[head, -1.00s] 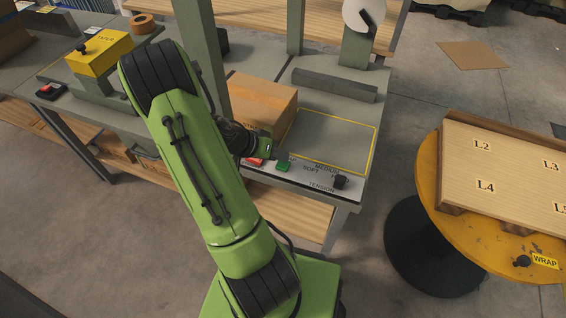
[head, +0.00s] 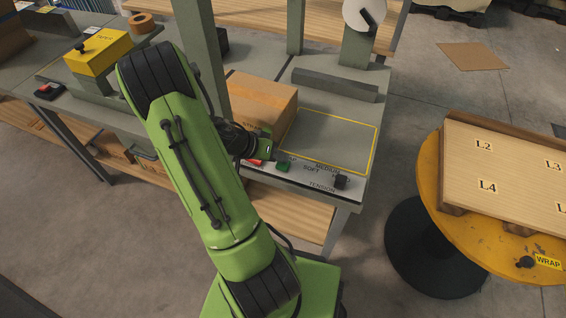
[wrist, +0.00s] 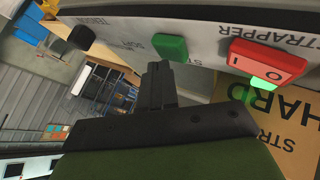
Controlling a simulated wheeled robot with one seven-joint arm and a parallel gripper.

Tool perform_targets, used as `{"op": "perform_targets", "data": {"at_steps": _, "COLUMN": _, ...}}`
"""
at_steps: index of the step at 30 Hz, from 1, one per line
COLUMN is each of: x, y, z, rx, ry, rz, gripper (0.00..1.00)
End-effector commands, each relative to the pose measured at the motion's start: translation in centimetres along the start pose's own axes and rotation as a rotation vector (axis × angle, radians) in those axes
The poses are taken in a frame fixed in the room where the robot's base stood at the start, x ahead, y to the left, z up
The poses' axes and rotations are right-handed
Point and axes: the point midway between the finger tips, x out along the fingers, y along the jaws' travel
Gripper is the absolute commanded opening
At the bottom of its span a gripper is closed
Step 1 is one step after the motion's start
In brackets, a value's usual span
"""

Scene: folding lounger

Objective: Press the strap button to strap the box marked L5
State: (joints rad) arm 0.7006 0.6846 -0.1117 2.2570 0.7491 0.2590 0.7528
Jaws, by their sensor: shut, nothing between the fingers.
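A cardboard box (head: 262,102) sits on the strapper table (head: 312,155), partly hidden behind my arm; its marking is not readable. The green button (head: 283,167) is on the table's front panel, right of the red switch (head: 256,162). The wrist view also shows the green button (wrist: 170,47) and the red switch (wrist: 268,62), marked I and O. My gripper (wrist: 158,85) is shut and empty, with its fingertips close in front of the green button. I cannot tell whether they touch it. In the head view my gripper (head: 270,151) is just above the panel's front edge.
A black tension knob (head: 340,181) is right of the green button. A yellow-outlined area (head: 330,140) beside the box is bare. A yellow turntable (head: 430,190) with a board marked L2, L3 and L4 stands at right. A yellow taper (head: 100,52) is at left.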

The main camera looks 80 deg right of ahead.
Motion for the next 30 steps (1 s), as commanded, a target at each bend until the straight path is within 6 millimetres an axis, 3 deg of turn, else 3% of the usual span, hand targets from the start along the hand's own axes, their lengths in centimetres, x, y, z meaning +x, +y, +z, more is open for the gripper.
{"op": "perform_targets", "data": {"at_steps": 30, "x": 0.66, "y": -0.51, "z": 0.52, "rx": -0.001, "ry": -0.001, "rz": -0.001, "gripper": 0.00}}
